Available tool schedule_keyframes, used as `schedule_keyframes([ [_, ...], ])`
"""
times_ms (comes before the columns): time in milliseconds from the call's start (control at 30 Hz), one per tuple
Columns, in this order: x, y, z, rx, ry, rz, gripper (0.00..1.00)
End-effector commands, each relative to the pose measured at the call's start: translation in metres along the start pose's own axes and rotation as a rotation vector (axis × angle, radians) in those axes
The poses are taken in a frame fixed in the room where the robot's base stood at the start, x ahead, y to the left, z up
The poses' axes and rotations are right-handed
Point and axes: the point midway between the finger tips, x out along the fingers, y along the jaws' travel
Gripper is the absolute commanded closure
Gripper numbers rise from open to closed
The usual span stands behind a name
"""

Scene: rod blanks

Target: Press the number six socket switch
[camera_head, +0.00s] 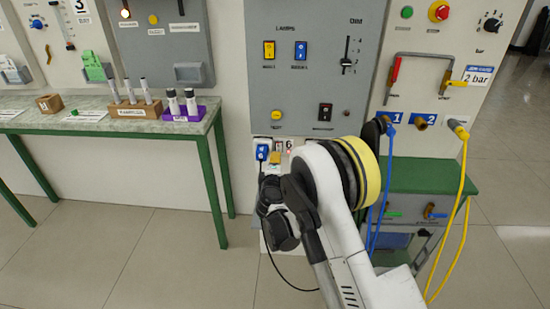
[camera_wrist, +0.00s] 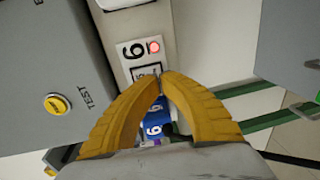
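The number six socket is low on the wall below the grey panel, with a white "6" label (camera_head: 287,144) and a blue plug (camera_head: 262,151). In the wrist view the "6" label (camera_wrist: 134,50) has a lit red lamp (camera_wrist: 154,46) beside it. A dark-edged switch (camera_wrist: 144,71) is partly hidden by the fingertips. The blue plug (camera_wrist: 153,122), marked 6, shows between the yellow fingers. My gripper (camera_wrist: 161,76) is shut, tips together and empty, right at the switch; contact cannot be told. In the head view its yellow tip (camera_head: 275,158) shows beside the plug.
A yellow TEST button (camera_wrist: 56,104) is on the grey panel (camera_head: 318,80) close by. A green-legged table (camera_head: 205,125) with rods in holders stands left. Blue and yellow hoses (camera_head: 465,180) hang at the right by a green-topped cabinet (camera_head: 430,174). A black cable hangs from the plug.

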Motion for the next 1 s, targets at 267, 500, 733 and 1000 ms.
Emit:
schedule_keyframes([
  [267,-0.064,-0.009,-0.001,-0.001,0.003,0.001,1.00],
  [500,-0.092,-0.022,-0.001,0.000,0.001,-0.001,1.00],
  [733,-0.099,-0.020,0.000,0.000,-0.001,-0.002,1.00],
  [1000,-0.099,-0.019,0.000,0.000,-0.001,-0.002,1.00],
])
